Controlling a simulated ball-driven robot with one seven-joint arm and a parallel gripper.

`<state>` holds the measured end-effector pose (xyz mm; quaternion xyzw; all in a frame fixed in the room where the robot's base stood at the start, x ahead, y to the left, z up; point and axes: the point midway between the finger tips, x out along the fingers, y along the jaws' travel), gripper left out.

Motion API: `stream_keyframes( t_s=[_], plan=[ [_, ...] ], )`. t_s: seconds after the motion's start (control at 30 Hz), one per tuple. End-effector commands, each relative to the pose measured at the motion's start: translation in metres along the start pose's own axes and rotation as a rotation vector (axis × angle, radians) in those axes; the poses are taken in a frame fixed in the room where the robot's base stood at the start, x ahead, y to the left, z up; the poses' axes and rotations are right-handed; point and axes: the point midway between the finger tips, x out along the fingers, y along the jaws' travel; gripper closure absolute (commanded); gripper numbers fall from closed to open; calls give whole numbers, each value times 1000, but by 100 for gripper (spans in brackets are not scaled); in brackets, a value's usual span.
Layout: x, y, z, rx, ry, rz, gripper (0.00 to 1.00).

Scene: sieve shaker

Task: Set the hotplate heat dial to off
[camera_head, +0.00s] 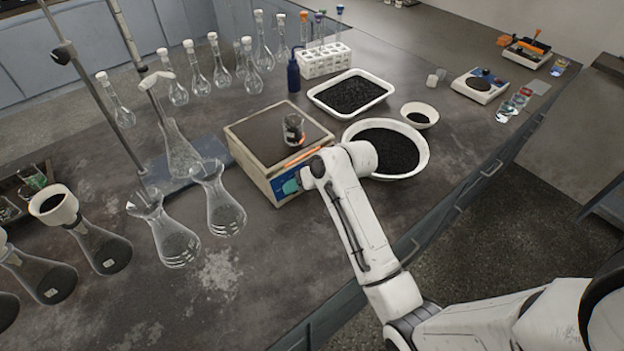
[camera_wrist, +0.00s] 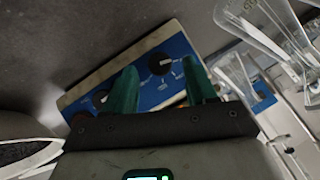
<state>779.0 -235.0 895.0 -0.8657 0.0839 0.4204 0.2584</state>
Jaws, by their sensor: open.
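The hotplate (camera_head: 250,133) is a cream box with a dark top plate and a blue front panel, standing on the bench. Its blue panel (camera_wrist: 178,95) fills the middle of the wrist view, with a black dial (camera_wrist: 160,64) between and beyond my fingertips and another dark knob (camera_wrist: 99,98) left of the left finger. Which dial is for heat cannot be told. My gripper (camera_wrist: 160,80) has green fingers spread apart with nothing between them. In the head view my gripper (camera_head: 291,186) is close in front of the panel, and my arm hides the panel's right part.
A small beaker (camera_head: 293,129) with dark contents stands on the hotplate. A white bowl of black grains (camera_head: 424,158) is close right of my arm, with a tray (camera_head: 383,87) behind. Glass flasks (camera_head: 222,205) stand to the left. Bare bench lies in front of the hotplate.

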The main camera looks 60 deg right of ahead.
Motion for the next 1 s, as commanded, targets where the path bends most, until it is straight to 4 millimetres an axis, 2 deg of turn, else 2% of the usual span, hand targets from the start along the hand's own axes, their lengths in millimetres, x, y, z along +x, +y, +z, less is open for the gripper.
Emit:
stream_keyframes(
  t_s=[0.2,0.43,0.6,1.0],
  plan=[
    [-43,1,0,1,4,2,44],
    [-78,0,0,-1,1,1,44],
    [-88,0,1,0,-2,1,44],
    [-89,0,1,0,-2,1,44]
  ],
)
